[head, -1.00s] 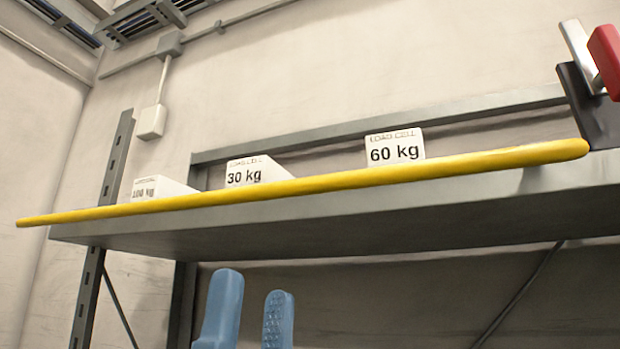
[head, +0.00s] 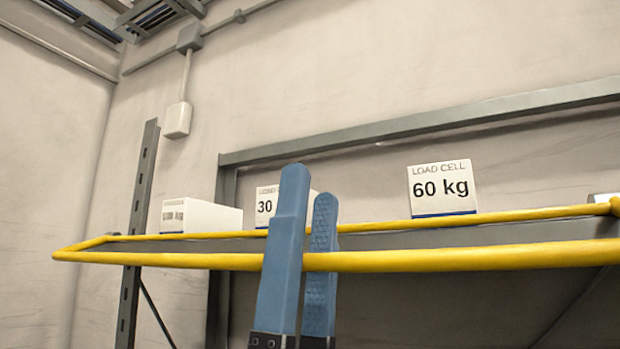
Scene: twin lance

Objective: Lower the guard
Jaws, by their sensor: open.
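The guard (head: 450,260) is a yellow tube frame in front of the shelf. Its near bar runs almost level across the view, and its far bar (head: 370,227) runs higher, behind it. They meet at a corner at the left. My gripper (head: 310,184) points up with two blue fingers, open. The left finger passes in front of the near bar, and that bar crosses in front of the right finger. The bar thus lies between the fingers; contact cannot be told. The guard's right end is partly out of frame.
The grey shelf (head: 390,240) carries white load cell boxes: a 60 kg box (head: 442,188), a 30 box (head: 264,207) partly hidden by my fingers, and another (head: 201,216) at left. A slotted upright (head: 139,205) stands at left. The wall is behind.

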